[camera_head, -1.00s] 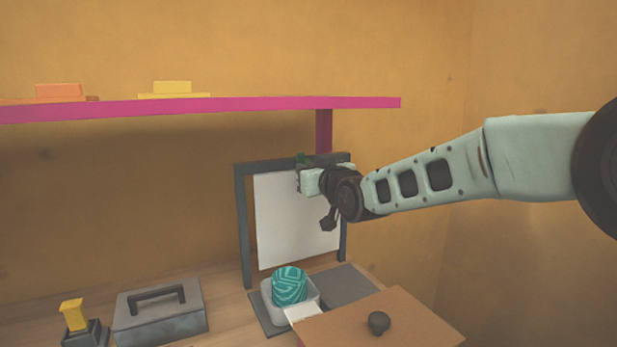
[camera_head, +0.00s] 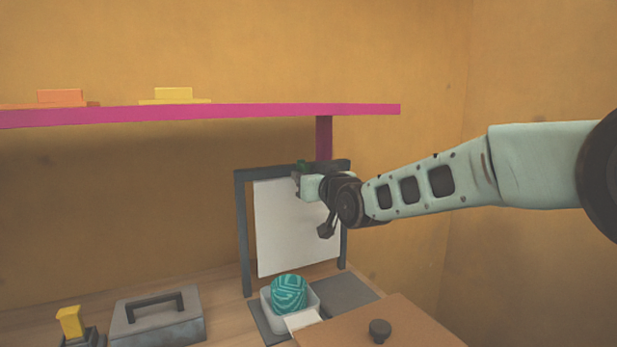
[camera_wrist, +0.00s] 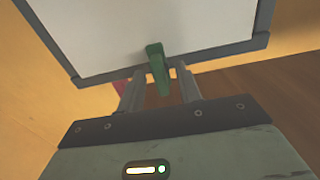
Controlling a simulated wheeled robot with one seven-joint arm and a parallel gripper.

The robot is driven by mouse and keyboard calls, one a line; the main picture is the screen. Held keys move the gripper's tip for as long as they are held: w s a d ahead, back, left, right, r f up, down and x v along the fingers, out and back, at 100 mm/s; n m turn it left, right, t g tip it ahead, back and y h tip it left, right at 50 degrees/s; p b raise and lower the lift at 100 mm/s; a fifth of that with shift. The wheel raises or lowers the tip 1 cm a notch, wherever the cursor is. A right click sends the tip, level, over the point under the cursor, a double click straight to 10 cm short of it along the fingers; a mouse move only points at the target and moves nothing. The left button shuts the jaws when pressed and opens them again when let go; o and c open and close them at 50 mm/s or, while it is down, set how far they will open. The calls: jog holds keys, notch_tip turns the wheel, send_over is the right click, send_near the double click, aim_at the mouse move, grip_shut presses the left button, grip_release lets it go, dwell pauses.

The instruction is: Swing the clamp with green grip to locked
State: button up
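The clamp's green grip (camera_wrist: 157,68) stands out from the edge of a dark frame in the wrist view. In the head view it is a small green patch (camera_head: 303,166) at the frame's top bar, mostly hidden by my gripper (camera_head: 309,184). The dark upright frame (camera_head: 243,225) holds a white sheet (camera_head: 290,232). In the wrist view my gripper (camera_wrist: 160,76) has its two fingers apart, one on each side of the green grip. A gap shows at the right finger; contact at the left one is unclear.
A pink shelf (camera_head: 230,111) runs above the bench, its post (camera_head: 324,140) right behind the frame. Below are a white bin (camera_head: 271,311) with a teal patterned object (camera_head: 289,293), a wooden panel with a dark knob (camera_head: 379,330), a grey handled box (camera_head: 160,330) and a yellow-handled item (camera_head: 70,322).

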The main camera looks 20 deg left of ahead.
jog(key=b+v, duration=0.3)
jog(key=v, duration=1.4)
jog(key=shift+s+b, duration=0.2)
jog(key=shift+b, duration=0.2)
jog(key=shift+d, duration=0.25)
jog(key=s+d+f+m+g+h+p, duration=0.1)
jog(key=s+d+f+g+h+p, duration=0.3)
jog(key=s+d, duration=1)
jog(key=s+d+f+m+g+h+p, duration=0.1)
jog(key=s+d+f+g+h+p, duration=0.3)
jog(key=s+d, duration=1)
notch_tip(320, 180, down, 5)
jog(key=g+h, duration=0.3)
jog(key=h, duration=0.2)
jog(key=shift+g, duration=0.3)
jog(key=shift+s+d, duration=0.1)
jog(key=shift+s, duration=0.05)
